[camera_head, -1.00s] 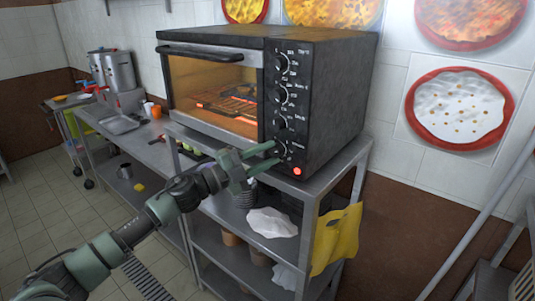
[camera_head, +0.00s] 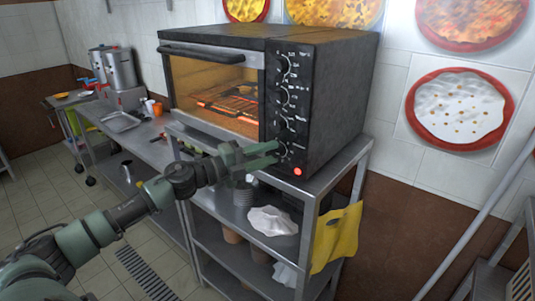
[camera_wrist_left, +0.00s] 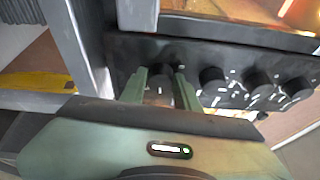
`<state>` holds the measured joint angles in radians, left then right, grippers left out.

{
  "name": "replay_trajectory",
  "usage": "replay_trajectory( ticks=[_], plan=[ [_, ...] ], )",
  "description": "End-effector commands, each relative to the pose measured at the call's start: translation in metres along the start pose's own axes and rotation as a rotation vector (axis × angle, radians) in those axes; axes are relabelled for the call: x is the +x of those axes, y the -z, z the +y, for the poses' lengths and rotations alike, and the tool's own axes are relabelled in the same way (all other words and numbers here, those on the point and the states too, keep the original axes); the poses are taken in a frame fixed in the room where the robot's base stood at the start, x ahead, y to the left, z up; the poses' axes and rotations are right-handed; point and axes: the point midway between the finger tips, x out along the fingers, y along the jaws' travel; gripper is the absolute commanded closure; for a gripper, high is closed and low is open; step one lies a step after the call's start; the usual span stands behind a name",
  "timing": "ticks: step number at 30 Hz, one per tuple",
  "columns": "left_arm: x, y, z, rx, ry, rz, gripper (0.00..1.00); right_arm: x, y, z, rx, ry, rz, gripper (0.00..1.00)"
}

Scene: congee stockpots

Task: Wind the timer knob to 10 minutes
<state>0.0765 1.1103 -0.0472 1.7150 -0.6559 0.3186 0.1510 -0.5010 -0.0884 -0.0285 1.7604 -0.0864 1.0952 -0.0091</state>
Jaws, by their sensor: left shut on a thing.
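The oven (camera_head: 235,90) is a dark box with a glass door and a column of black knobs on its right-hand front panel. My left gripper (camera_head: 275,153) reaches the bottom knob of that column. In the left wrist view, the fingers of my left gripper (camera_wrist_left: 160,88) stand on either side of a dark knob (camera_wrist_left: 159,92) at the end of the row, and they are shut on it. The other knobs (camera_wrist_left: 212,82) sit to its right. The gripped knob's pointer and dial marks are mostly hidden by the fingers. My right gripper is in neither view.
A red light (camera_head: 298,171) glows below the knobs. The oven stands on a metal rack (camera_head: 312,190) with a yellow cloth (camera_head: 336,238) on its side and a white cloth (camera_head: 272,221) on a shelf. Steel pots (camera_head: 120,68) stand on the far-left counter.

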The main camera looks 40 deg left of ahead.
Motion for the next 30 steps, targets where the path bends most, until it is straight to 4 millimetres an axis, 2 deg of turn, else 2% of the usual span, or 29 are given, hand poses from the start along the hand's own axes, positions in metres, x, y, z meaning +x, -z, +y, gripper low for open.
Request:
replay_trajectory(
  ticks=[4, 5, 7, 20, 30],
  plan=[
    [0.0, 0.0, 0.001, 0.0, -0.001, 0.0, 1.0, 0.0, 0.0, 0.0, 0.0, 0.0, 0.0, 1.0],
    [0.0, 0.0, 0.001, -0.001, -0.001, 0.0, 0.66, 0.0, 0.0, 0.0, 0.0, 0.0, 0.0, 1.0],
    [0.0, 0.0, 0.001, -0.001, -0.001, 0.0, 0.47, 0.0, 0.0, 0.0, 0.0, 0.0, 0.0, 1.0],
    [-0.005, 0.0, 0.003, -0.003, -0.001, -0.001, 0.47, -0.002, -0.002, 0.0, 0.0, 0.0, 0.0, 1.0],
    [-0.044, 0.001, 0.005, -0.006, -0.004, -0.001, 0.47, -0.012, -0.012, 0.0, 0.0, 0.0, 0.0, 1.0]
  ],
)
